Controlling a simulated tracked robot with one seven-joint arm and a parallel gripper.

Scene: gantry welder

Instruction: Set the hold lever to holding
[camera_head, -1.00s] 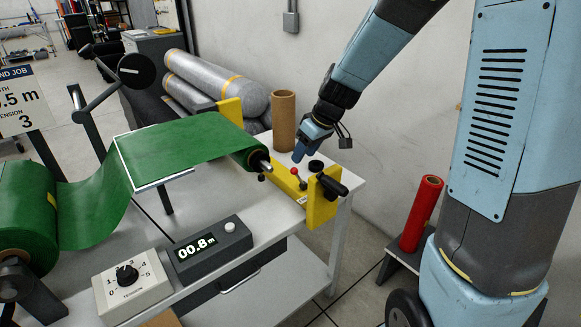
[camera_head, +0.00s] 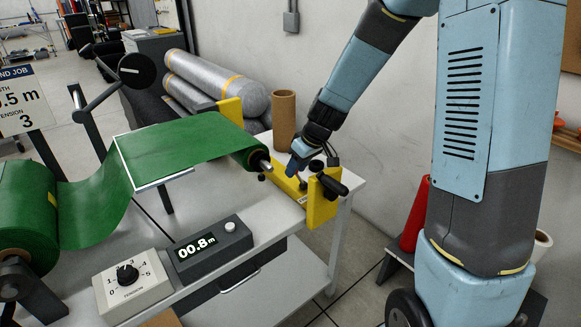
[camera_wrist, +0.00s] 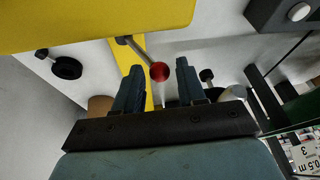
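The lever with a red ball knob (camera_wrist: 159,71) stands at the yellow frame (camera_head: 322,202) on the right end of the bench. In the wrist view the red ball appears between the two fingertips, with gaps on both sides. My gripper (camera_head: 294,170) is at the lever, and it also shows in the wrist view (camera_wrist: 158,78) with its fingers apart and nothing held. In the head view the gripper hides the red ball. I cannot tell how deep the ball sits between the fingers, and no lever markings are readable.
A black knob (camera_head: 316,166) and a black handle (camera_head: 334,186) sit close to the gripper. A brown cardboard tube (camera_head: 284,118) stands behind it. The green sheet (camera_head: 180,150) lies to the left. A counter (camera_head: 210,250) reads 00.8 m beside a tension dial (camera_head: 128,275).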

